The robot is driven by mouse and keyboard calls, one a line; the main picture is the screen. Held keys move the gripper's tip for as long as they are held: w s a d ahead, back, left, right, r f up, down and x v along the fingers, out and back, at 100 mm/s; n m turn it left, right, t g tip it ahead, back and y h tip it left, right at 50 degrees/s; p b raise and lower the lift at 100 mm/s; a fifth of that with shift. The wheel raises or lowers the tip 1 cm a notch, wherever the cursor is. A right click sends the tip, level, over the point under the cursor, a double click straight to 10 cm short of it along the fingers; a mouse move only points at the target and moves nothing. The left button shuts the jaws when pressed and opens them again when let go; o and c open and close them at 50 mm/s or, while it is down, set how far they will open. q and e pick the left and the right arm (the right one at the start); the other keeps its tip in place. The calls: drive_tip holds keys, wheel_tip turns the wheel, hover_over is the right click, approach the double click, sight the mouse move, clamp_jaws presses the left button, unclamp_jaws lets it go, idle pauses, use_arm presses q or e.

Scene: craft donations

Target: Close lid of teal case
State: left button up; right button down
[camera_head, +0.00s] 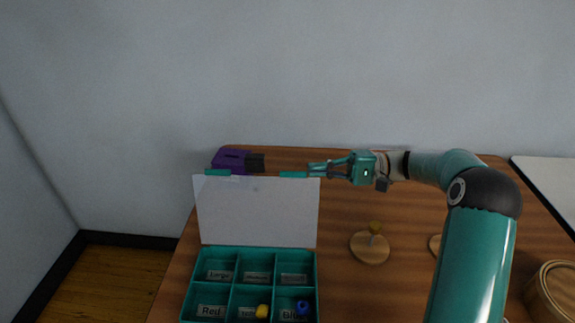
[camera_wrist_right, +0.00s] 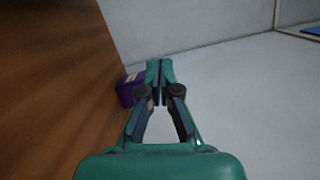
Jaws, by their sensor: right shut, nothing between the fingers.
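The teal case (camera_head: 235,250) stands at the front left of the table in the head view. Its whitish, see-through lid (camera_head: 257,211) is open and stands up at the case's back edge, with teal tabs along its top. The case has several labelled compartments; a yellow piece (camera_head: 262,311) and a blue piece (camera_head: 302,307) are in two front ones. My right gripper (camera_head: 312,168) is shut and empty, pointing left just beyond the lid's top right edge. It also shows shut in the right wrist view (camera_wrist_right: 159,66). My left gripper is not in view.
A round wooden container (camera_head: 553,290) is at the front right.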

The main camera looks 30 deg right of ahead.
sight(272, 181)
drive_tip(key=shift+w+a+r+b, duration=0.1)
drive_tip(key=shift+w+a+r, duration=0.1)
drive_tip(key=shift+a, duration=1.7)
drive_tip(key=shift+w+a+r+b, duration=0.1)
drive_tip(key=shift+w+a+r, duration=0.15)
drive_tip(key=shift+a, duration=1.6)
drive_tip(key=shift+w+a+r+b, duration=0.1)
drive_tip(key=shift+w+a+r, duration=0.1)
drive_tip(key=shift+a, duration=1.7)
